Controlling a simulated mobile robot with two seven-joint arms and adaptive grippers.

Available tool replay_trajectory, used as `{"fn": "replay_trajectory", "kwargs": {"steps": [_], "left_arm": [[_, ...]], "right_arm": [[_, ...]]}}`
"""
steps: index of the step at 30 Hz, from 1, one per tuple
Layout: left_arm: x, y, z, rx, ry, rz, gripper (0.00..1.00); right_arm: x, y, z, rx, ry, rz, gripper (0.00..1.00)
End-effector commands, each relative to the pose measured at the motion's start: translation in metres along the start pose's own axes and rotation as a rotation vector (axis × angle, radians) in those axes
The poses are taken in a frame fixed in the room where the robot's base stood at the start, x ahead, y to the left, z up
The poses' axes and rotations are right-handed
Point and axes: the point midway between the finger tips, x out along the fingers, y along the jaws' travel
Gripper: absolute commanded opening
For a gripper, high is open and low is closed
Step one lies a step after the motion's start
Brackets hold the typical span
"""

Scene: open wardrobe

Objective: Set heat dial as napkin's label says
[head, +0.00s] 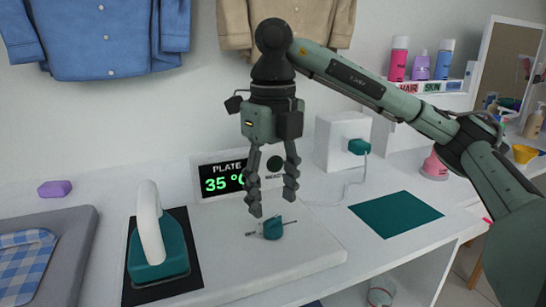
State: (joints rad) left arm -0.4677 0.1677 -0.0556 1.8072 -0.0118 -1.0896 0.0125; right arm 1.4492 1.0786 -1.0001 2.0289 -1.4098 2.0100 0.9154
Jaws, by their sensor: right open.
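The display panel (218,182) at the back of the white plate (300,262) reads "PLATE" and "35 °" in green. A round black knob (275,164) on the panel's right side looks like the heat dial; its setting cannot be read. My right gripper (272,206) is open and empty, pointing down in front of the panel and partly covering it. Its fingertips hang above a small teal piece with thin metal rods (272,229) on the plate. A blue checked cloth (22,262), perhaps the napkin, lies in a grey tray at left; no label shows. My left gripper is out of view.
A teal iron with a white handle (158,256) stands on a black mat. A teal flat mat (396,213) lies at right. A white box (340,140) has a teal plug and cord. Bottles (421,65) stand on a shelf; shirts hang above.

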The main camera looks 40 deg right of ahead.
Motion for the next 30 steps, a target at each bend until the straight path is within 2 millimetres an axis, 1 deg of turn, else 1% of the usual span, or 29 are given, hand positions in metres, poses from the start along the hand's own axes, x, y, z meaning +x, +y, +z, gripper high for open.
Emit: {"fn": "replay_trajectory", "kwargs": {"steps": [1, 6, 9, 13, 18, 30], "left_arm": [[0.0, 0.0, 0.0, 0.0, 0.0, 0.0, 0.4], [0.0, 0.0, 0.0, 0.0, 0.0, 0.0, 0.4], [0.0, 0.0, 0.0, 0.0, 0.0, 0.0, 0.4], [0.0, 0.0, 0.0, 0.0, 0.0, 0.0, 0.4], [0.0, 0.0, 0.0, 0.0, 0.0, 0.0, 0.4], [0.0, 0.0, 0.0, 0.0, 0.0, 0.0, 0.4]], "right_arm": [[-0.01, 0.0, 0.001, 0.001, -0.005, -0.001, 0.51], [-0.035, 0.0, 0.001, 0.001, -0.005, 0.0, 0.51], [-0.048, 0.0, 0.001, 0.001, -0.005, 0.0, 0.51], [-0.06, 0.0, 0.001, 0.0, -0.003, 0.0, 0.51], [-0.069, 0.0, 0.0, 0.0, 0.0, 0.0, 0.51], [-0.07, 0.0, 0.0, 0.0, 0.001, 0.0, 0.51]]}}
